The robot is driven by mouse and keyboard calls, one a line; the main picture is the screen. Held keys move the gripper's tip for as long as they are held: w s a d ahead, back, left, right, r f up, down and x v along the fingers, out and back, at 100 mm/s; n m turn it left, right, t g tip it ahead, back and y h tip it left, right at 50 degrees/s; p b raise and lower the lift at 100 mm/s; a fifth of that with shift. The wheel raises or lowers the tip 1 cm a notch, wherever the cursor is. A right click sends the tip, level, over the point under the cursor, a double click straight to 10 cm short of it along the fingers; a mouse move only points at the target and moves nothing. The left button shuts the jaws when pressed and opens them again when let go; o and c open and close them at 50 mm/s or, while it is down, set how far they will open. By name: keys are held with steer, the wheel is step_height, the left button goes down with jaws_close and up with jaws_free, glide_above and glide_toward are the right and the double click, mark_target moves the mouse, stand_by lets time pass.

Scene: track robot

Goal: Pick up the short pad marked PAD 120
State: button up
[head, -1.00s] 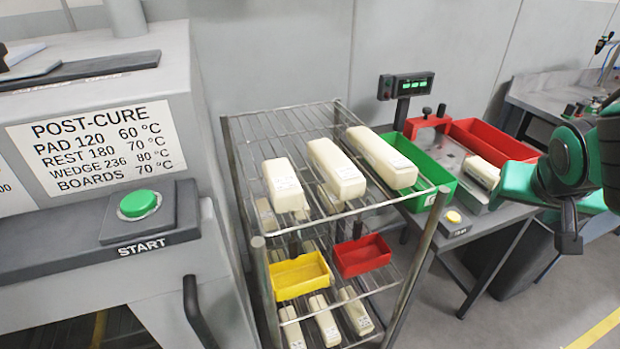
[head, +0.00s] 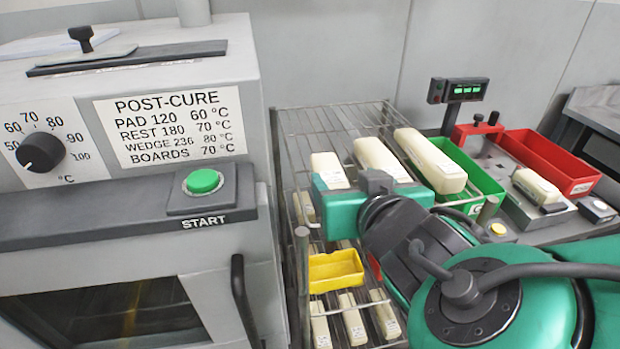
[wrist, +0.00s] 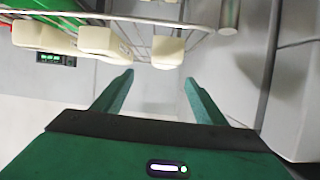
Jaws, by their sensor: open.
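Three cream pads lie side by side on the top shelf of a wire rack (head: 300,125). The leftmost and shortest is the short pad (head: 328,170); its label is too small to read. A middle-length pad (head: 382,157) and the longest pad (head: 430,160) lie to its right. My gripper (wrist: 158,78) is open and empty. In the wrist view the short pad (wrist: 168,52) appears just beyond the fingertips, apart from them. In the head view my gripper and arm cover the near end of the pads, and the fingers cannot be made out.
A post-cure oven (head: 130,240) with a green start button (head: 203,181) stands left of the rack. A yellow bin (head: 336,270) and several pads sit on lower shelves. A green bin (head: 478,180), a red bin (head: 550,165) and another cream pad (head: 537,185) are on the bench to the right.

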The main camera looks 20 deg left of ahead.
mark_target(335, 177)
steer(key=shift+s+f, duration=0.1)
steer(key=shift+f, duration=0.3)
steer(key=shift+w+a+f, duration=0.2)
steer(key=x, duration=0.5)
steer(key=shift+s+f+x, duration=0.1)
steer(key=shift+x, duration=1.25)
steer(key=shift+s+f+x, duration=0.1)
steer(key=shift+f+x, duration=0.05)
steer(key=shift+x, duration=1.2)
steer(key=shift+a, duration=0.15)
steer(key=c, duration=1.1)
